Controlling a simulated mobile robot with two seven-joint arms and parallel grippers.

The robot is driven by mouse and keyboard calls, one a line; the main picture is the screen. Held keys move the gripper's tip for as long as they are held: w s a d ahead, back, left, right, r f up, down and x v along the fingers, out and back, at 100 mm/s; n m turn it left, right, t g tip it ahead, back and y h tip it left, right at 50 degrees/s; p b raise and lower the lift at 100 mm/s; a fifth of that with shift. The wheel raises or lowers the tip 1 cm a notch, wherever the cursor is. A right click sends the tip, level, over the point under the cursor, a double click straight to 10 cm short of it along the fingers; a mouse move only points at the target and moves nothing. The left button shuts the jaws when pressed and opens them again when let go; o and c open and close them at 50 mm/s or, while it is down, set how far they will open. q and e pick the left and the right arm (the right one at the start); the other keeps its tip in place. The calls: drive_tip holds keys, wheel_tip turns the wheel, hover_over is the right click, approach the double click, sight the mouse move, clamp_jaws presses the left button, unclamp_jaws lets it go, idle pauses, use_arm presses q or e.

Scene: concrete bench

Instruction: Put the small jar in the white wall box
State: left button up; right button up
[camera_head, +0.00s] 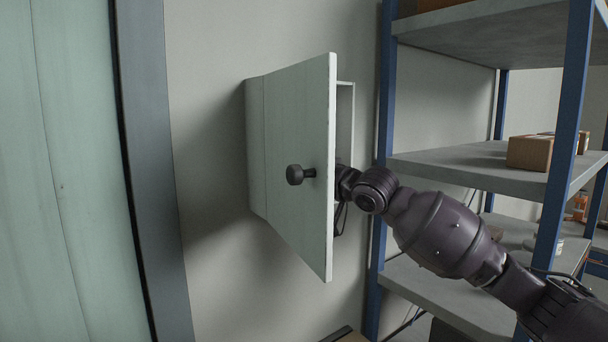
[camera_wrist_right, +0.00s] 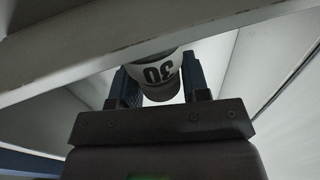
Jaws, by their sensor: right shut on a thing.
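The white wall box (camera_head: 256,150) hangs on the wall with its door (camera_head: 300,120) swung open toward me, a dark round knob (camera_head: 295,174) on its face. My right arm reaches in from the right behind the door, and the door hides its gripper in the head view. In the right wrist view, my right gripper (camera_wrist_right: 160,88) is shut on the small jar (camera_wrist_right: 160,72), which is white with a black "30" and a dark end. Pale panels surround the jar there, and a pale edge crosses in front of its upper part. My left gripper is not in view.
A blue-posted shelf rack (camera_head: 386,120) stands close to the right of the box, with a cardboard carton (camera_head: 529,152) on a middle shelf. A pale green panel with a grey frame (camera_head: 150,130) is on the left. Bare wall lies below the box.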

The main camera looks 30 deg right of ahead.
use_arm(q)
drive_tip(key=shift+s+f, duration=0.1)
use_arm(e)
drive_tip(key=shift+f, duration=0.1)
drive_tip(key=o, duration=0.9)
drive_tip(key=shift+o, duration=0.2)
drive_tip(key=shift+a, duration=0.1)
drive_tip(key=shift+s, duration=0.15)
use_arm(q)
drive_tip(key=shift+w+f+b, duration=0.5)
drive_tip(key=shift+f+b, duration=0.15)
drive_tip(key=shift+b, duration=0.85)
use_arm(e)
drive_tip(key=v, duration=1.1)
drive_tip(key=shift+s+d, duration=0.2)
drive_tip(key=shift+s, duration=0.15)
